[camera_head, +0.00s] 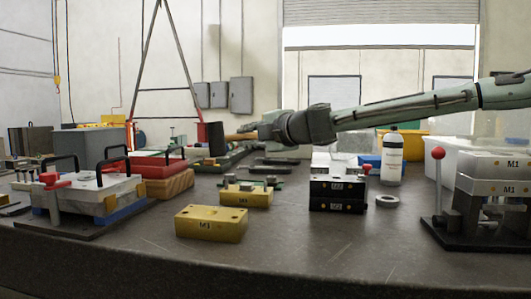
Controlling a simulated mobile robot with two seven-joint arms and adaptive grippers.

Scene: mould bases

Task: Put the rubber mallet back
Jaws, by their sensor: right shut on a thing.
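The rubber mallet has a black head (217,139) and a short visible stretch of wooden handle (242,136). My right gripper (262,132) comes in from the right and is shut on the mallet's handle. It holds the mallet above the back middle of the dark table (330,255), with the head pointing left. The fingers are small in the picture and partly hidden by the wrist. My left gripper is not in view.
Yellow M1 blocks (211,223) stand at the front middle, with black M2 blocks (338,194) to their right. A white bottle (392,158) stands behind a metal ring (387,201). Clamped mould stations stand at left (90,192) and right (492,188). The front middle-right is clear.

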